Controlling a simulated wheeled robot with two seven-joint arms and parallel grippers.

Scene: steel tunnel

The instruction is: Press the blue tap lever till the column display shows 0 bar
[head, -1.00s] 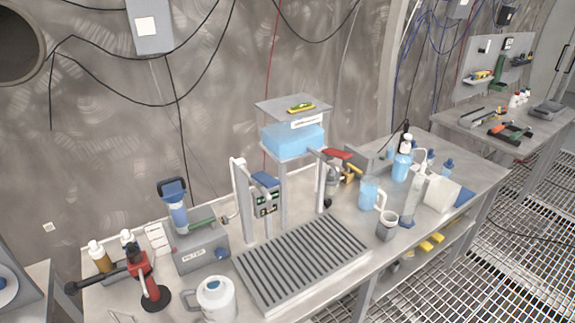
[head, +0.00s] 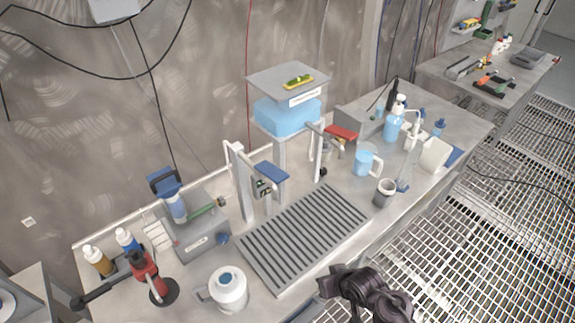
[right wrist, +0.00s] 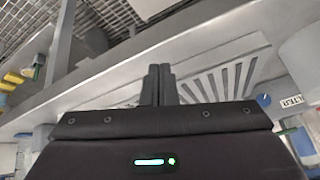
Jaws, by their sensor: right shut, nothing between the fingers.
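The blue tap lever (head: 271,172) juts out beside the white tap column behind the slatted drain grate (head: 303,235). The column display (head: 263,188) sits just below the lever; it is partly hidden and its figures are too small to read. My right gripper (head: 327,284) is dark and shut, over the front edge of the bench, in front of the grate and well apart from the lever. In the right wrist view its closed fingers (right wrist: 160,86) hold nothing, with the bench edge and part of the grate beyond. My left gripper is not in view.
A water tank (head: 287,116) stands behind the grate. A grey mug (head: 385,192) and blue pitcher (head: 366,160) stand to its right. The grate's top is clear.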

